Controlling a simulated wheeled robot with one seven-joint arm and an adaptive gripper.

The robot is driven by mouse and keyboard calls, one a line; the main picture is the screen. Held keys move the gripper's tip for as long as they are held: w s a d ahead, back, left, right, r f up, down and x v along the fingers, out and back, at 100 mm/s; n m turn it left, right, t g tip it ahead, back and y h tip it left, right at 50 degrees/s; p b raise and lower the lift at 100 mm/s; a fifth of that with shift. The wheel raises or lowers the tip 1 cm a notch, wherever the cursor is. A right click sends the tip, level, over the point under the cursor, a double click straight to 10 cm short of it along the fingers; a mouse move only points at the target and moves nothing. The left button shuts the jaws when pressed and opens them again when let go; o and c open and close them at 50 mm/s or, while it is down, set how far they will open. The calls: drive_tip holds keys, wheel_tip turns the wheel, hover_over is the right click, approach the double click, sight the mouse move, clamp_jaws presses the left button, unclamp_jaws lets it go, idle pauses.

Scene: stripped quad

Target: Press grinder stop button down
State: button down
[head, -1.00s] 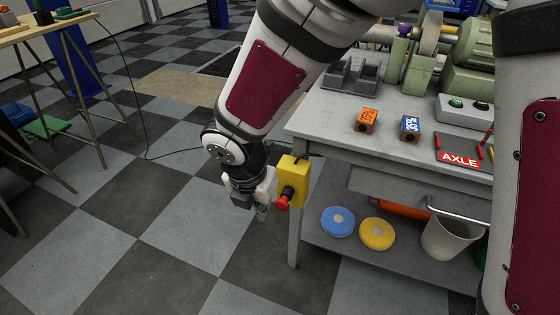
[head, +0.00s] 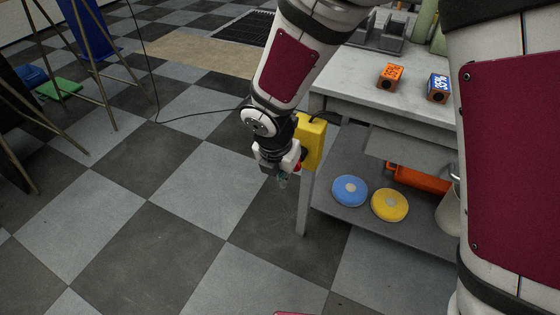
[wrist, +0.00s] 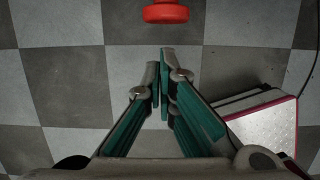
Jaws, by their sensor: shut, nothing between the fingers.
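The stop button is a red mushroom head on a yellow box (head: 312,143) fixed at the left front corner of the grey bench. In the head view my gripper (head: 281,181) is in front of the box and hides most of the red button (head: 298,165). In the wrist view the red button (wrist: 166,12) is at the top edge, beyond the fingertips. My gripper (wrist: 160,56) is shut and empty, its teal-lined fingers together. A gap shows between fingertips and button in that picture; their real distance is hard to tell.
The bench (head: 370,80) carries an orange block (head: 390,76) and a blue block (head: 437,88). A cable (head: 190,119) runs behind my arm.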

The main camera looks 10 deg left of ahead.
drive_tip(key=shift+w+d, duration=0.25)
drive_tip(key=shift+w, duration=0.5)
